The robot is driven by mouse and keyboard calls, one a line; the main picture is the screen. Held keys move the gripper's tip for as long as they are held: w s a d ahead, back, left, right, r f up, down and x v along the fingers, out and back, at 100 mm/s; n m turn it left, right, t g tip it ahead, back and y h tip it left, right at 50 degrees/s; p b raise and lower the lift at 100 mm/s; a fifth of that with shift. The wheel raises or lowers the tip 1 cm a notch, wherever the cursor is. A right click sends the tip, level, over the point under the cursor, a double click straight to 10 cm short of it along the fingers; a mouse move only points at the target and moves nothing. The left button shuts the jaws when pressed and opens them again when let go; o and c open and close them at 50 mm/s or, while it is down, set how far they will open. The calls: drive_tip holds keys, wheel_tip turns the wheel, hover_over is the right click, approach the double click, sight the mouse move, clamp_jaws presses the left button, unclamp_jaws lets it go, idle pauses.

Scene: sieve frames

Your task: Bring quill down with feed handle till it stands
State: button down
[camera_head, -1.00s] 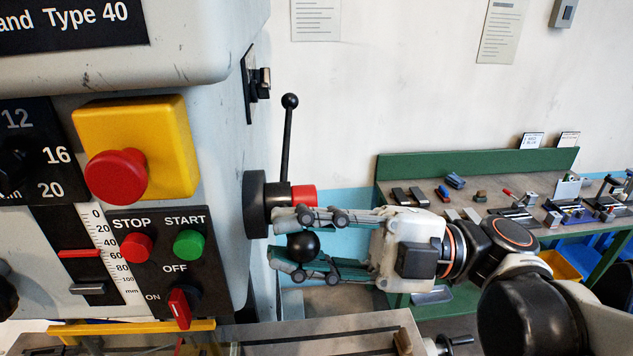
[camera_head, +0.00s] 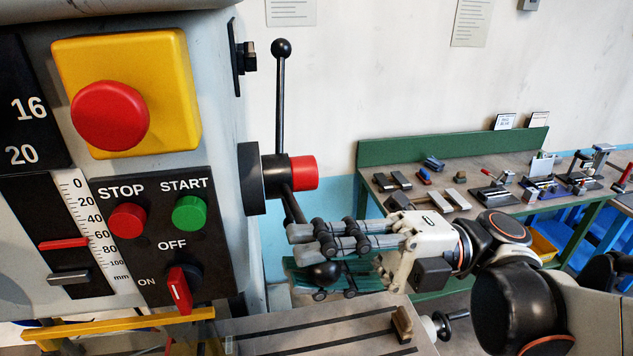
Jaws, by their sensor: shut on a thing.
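The feed handle hub (camera_head: 252,178) with its red end cap (camera_head: 304,173) sits on the right side of the drill press. One spoke with a black ball (camera_head: 281,48) points up. Another spoke (camera_head: 292,205) runs down toward my gripper (camera_head: 325,255), which is shut on that spoke's black ball knob (camera_head: 324,273). The fingers partly hide the knob. The depth scale (camera_head: 95,225) on the front has a red marker (camera_head: 64,244) and a grey pointer (camera_head: 69,278) below it. The quill itself is not visible.
The panel carries a red stop button (camera_head: 127,220), a green start button (camera_head: 189,214) and a red switch (camera_head: 180,290). A yellow bar (camera_head: 120,325) and the machine table (camera_head: 320,333) lie below. A workbench (camera_head: 450,205) with tools stands behind.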

drive_tip(key=c, duration=1.8)
unclamp_jaws()
drive_tip(key=o, duration=0.5)
drive_tip(key=shift+w+d, duration=0.1)
drive_tip(key=shift+d, duration=0.2)
drive_tip(key=shift+r, duration=5.05)
drive_tip(key=shift+f, duration=0.1)
